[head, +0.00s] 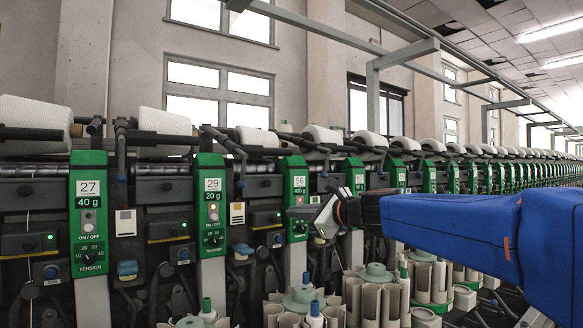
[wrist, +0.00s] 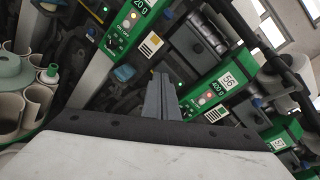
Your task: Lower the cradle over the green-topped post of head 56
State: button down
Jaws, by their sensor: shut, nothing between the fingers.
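The green-topped post of head 56 (head: 297,190) carries a white label reading 56, a 400 g display and a lit indicator. The post also shows tilted in the wrist view (wrist: 212,93). Above it, the dark cradle arm (head: 297,140) runs along the front of a white yarn cone (head: 322,135). The cradle's exact height is hard to tell. My gripper (head: 318,214) is just right of the post's lower green part in the head view, well below the cradle. In the wrist view my gripper's fingers (wrist: 161,98) are together and empty; contact with the machine cannot be told.
Posts of head 29 (head: 212,200) and head 27 (head: 89,210) stand to the left, with more heads receding right. Bobbin magazines with teal hubs (head: 376,271) stand low in front. A green-capped bobbin (wrist: 49,73) shows at left in the wrist view.

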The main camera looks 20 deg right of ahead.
aim_at(288, 150)
jog(key=w+d+r+m+t+h, duration=0.2)
jog(key=w+d+r+m+t, duration=0.2)
jog(key=w+d+r+m, duration=0.4)
jog(key=shift+m, duration=0.4)
jog(key=x, duration=0.3)
jog(key=r+x, duration=0.1)
jog(key=x, duration=0.3)
jog(key=a+r+x, duration=0.1)
jog(key=x, duration=0.3)
jog(key=shift+s+r, duration=0.15)
jog(key=shift+r, duration=0.1)
jog(key=shift+a+r, duration=0.15)
jog(key=shift+r, duration=0.8)
jog(key=shift+s+d+r, duration=0.1)
jog(key=shift+s+r, duration=0.1)
jog(key=shift+r, duration=0.7)
jog(key=shift+s+d+r, duration=0.1)
jog(key=shift+s+r, duration=0.1)
jog(key=shift+r, duration=0.7)
